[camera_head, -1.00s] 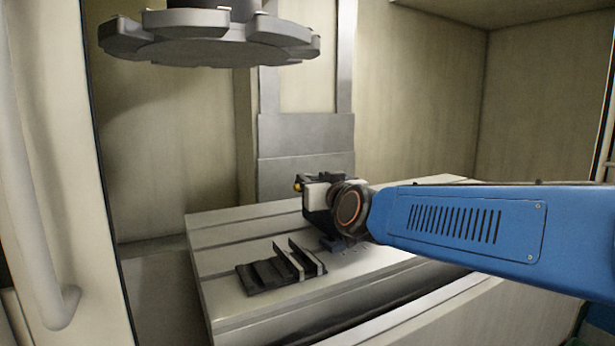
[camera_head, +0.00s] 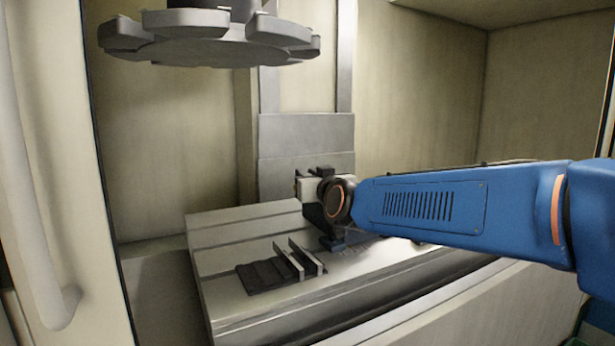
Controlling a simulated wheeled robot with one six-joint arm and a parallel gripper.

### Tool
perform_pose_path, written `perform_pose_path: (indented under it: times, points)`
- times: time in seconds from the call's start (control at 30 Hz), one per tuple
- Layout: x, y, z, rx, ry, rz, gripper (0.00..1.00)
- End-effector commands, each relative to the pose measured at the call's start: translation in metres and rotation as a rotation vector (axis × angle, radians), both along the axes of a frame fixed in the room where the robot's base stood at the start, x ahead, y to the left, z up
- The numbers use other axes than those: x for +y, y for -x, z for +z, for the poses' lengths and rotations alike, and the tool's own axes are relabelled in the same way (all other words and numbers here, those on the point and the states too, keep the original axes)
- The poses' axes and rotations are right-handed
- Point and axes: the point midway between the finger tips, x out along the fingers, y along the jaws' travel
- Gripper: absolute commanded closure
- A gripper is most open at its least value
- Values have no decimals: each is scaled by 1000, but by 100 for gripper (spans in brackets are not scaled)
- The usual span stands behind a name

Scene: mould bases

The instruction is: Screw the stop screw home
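My blue arm reaches in from the right, and its dark round wrist joint with an orange ring stands over the right part of the machine table (camera_head: 240,312). My gripper's white and black housing (camera_head: 309,190) shows just left of the wrist joint. Its fingertips are hidden or too small to make out, so I cannot tell if they are open or shut. A dark part (camera_head: 333,243) shows low under the wrist, at the table top; I cannot tell what it is. I cannot make out the stop screw.
A dark ribbed fixture (camera_head: 265,277) with two upright plates (camera_head: 298,257) stands on the table, left of and in front of my wrist. A grey tool carousel (camera_head: 210,40) hangs above. A door with a handle (camera_head: 30,230) borders the left.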

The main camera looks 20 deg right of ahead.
Motion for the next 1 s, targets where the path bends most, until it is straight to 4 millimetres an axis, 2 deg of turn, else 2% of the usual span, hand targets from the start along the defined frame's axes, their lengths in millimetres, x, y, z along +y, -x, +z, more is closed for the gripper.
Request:
perform_pose_path:
  times: [1.0]
  points:
    - [1,0,3,-6,-2,-150,100]
